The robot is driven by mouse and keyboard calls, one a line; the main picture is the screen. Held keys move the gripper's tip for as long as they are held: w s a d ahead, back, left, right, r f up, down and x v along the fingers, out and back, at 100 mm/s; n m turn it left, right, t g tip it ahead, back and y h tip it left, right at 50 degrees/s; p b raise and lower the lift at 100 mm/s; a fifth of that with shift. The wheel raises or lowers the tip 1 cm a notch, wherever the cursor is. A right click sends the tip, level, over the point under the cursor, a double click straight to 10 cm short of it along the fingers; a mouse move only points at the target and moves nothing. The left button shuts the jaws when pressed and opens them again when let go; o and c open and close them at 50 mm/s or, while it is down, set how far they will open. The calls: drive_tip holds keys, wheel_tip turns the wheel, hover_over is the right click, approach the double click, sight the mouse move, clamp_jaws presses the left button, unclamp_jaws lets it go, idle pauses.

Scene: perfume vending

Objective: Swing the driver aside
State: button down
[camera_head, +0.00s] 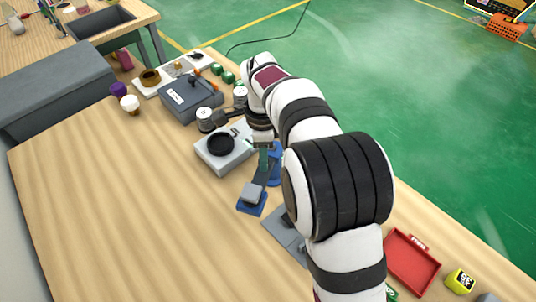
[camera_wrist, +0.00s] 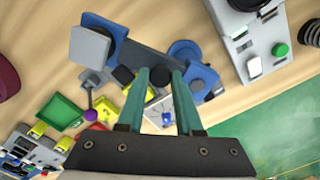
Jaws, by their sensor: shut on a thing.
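The driver looks to be a dark grey bar (camera_wrist: 141,58) with a grey square block (camera_wrist: 90,47) at one end, set between two blue bases. In the head view the bar (camera_head: 262,177) runs from the near blue base (camera_head: 249,209) to the far blue base (camera_head: 276,168), and the block (camera_head: 253,193) is over the near base. My gripper (camera_wrist: 161,78) is shut on a black knob (camera_wrist: 158,77) at the bar, with one teal finger on each side. In the head view my gripper (camera_head: 263,158) points down at the bar; the knob is hidden there.
A white device with a black round dish (camera_head: 220,144) stands close behind the bar. A grey machine (camera_head: 190,98) is farther back. A grey plate (camera_head: 285,236) lies near, partly behind my arm. A red tray (camera_head: 411,263) is at the right. The table's left side is clear.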

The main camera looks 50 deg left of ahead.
drive_tip(key=shift+s+a+m, duration=0.1)
drive_tip(key=shift+a+m, duration=0.1)
drive_tip(key=shift+m, duration=0.2)
drive_tip(key=c, duration=0.6)
unclamp_jaws()
wheel_tip(320, 180, up, 16)
drive_tip(key=shift+f, duration=0.1)
